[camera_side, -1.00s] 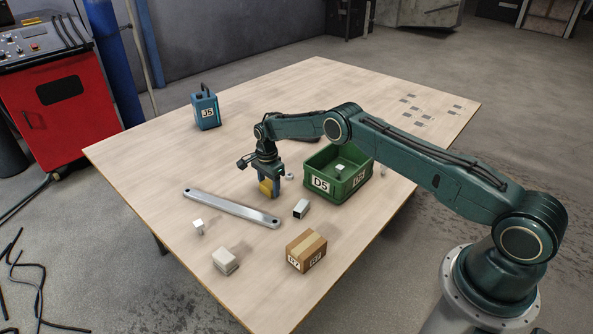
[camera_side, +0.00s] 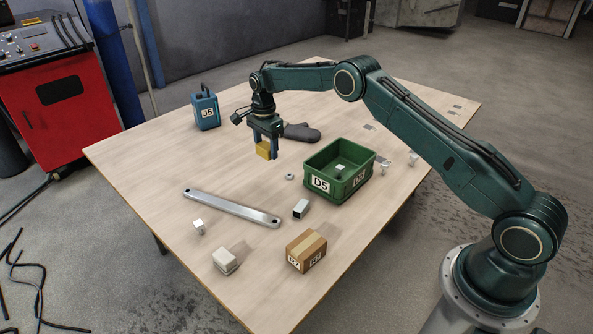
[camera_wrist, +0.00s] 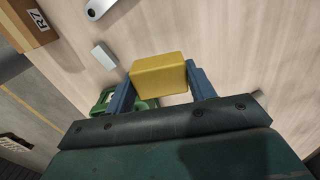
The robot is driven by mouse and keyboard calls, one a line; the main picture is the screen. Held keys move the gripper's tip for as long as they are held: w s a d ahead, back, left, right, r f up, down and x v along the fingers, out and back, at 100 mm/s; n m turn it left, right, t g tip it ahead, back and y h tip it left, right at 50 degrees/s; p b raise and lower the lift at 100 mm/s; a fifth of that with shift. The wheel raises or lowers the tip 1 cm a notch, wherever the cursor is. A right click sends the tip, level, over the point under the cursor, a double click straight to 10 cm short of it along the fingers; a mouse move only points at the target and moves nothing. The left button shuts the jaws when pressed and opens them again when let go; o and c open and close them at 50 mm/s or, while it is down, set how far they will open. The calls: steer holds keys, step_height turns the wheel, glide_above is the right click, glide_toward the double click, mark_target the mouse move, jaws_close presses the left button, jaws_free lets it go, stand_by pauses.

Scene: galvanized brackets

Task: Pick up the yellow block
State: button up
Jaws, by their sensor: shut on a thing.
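The yellow block (camera_side: 263,150) is held between the two blue fingers of my gripper (camera_side: 264,149), above the table. In the wrist view the yellow block (camera_wrist: 158,76) sits between the fingertips of my gripper (camera_wrist: 160,84), with a finger against each side. The block is clear of the tabletop in the side view. Part of it is hidden by the fingers.
A green crate (camera_side: 309,171) stands right of my gripper, with a small piece inside.

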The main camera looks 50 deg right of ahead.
mark_target(266, 145)
steer(key=shift+r, duration=2.5)
